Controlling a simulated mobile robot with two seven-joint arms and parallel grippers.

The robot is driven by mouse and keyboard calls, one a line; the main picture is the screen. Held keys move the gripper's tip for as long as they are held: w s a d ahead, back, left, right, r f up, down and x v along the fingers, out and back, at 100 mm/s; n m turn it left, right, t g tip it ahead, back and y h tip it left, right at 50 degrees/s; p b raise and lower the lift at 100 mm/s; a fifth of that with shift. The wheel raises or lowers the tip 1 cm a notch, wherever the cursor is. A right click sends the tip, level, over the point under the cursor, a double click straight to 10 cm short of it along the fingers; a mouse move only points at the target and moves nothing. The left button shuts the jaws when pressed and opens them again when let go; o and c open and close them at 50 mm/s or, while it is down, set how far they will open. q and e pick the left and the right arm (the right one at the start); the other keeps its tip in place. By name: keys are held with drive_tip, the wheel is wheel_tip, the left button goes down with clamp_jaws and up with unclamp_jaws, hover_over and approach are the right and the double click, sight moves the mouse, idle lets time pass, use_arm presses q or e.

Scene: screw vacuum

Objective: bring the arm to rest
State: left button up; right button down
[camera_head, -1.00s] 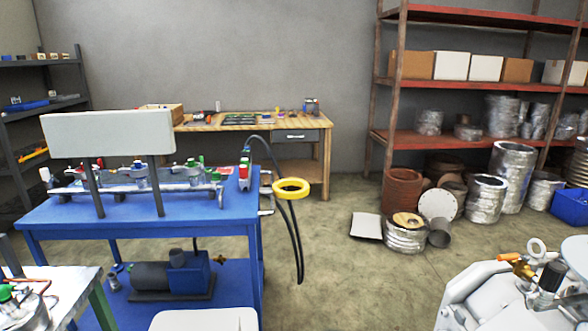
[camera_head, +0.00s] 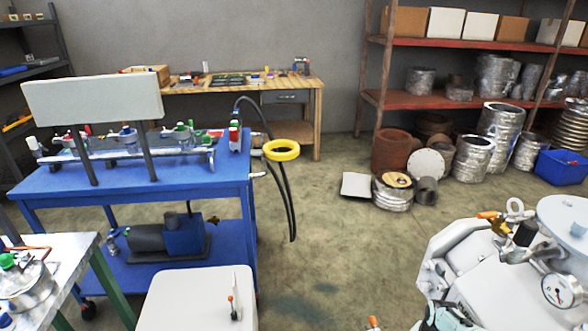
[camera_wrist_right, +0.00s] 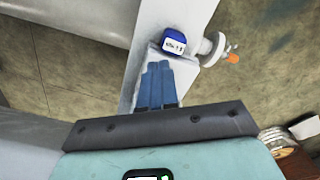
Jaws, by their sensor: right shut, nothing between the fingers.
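My right gripper (camera_wrist_right: 158,85) shows in the right wrist view, with its two blue fingers together and nothing between them. The fingers point toward a pale grey surface with a blue, white-labelled part (camera_wrist_right: 174,44) and a round metal fitting with an orange tip (camera_wrist_right: 213,48) beside it. I cannot tell whether the fingers touch it. In the head view a teal and white part, likely of my right arm, shows at the bottom right edge; its fingers are not visible there. My left gripper is not in view.
A blue cart (camera_head: 95,186) with a pump (camera_head: 165,238) on its lower shelf stands left. White equipment with a gauge (camera_head: 559,291) fills the lower right. A metal vessel (camera_head: 25,285) sits on a table lower left. Open floor (camera_head: 340,255) lies between.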

wheel_tip(320, 180, up, 3)
drive_tip(key=shift+f+p, duration=0.1)
drive_tip(key=shift+p, duration=0.45)
